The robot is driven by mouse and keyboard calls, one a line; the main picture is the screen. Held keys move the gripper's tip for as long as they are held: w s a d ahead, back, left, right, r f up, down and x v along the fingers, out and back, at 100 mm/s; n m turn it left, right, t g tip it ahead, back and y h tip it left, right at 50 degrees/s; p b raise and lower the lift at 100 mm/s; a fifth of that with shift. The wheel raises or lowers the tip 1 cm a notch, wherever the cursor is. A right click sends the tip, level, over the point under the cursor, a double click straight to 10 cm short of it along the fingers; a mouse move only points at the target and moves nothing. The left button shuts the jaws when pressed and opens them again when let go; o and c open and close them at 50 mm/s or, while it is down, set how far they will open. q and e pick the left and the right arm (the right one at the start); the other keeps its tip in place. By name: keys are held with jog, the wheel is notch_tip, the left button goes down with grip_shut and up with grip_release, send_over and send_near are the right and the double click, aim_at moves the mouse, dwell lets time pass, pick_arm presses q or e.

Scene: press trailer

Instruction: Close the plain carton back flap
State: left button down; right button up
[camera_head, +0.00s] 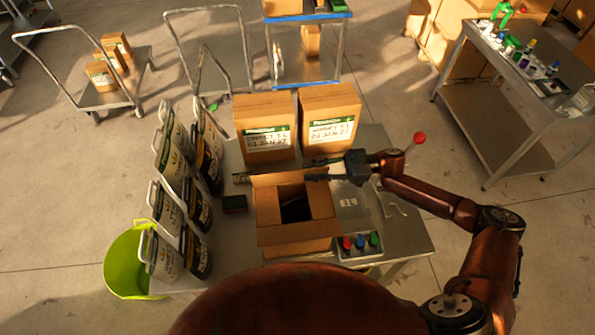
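The plain carton (297,249) stands open on the metal table, with a dark item partly visible inside. Its front flap (298,232) is folded outward toward me. Its back flap (280,179) shows along the far edge, standing up or leaning, and is not closed over the opening. My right gripper (318,175) reaches in from the right, with its fingertips at the far right corner of the carton near the back flap. I cannot tell whether it touches the flap or whether its fingers are apart. My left gripper is out of view.
Two labelled cartons (266,127) (331,117) stand behind. Several pouches (168,206) line the left side. A dark block (234,203) sits left of the carton. A button box (360,244) and a scale-like plate (349,199) are at right. A green bucket (127,262) is at lower left.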

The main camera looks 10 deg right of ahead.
aim_at(298, 176)
jog(key=a+p, duration=0.1)
jog(key=a, duration=0.2)
jog(key=shift+a+r, duration=0.15)
jog(key=shift+a, duration=0.7)
grip_shut()
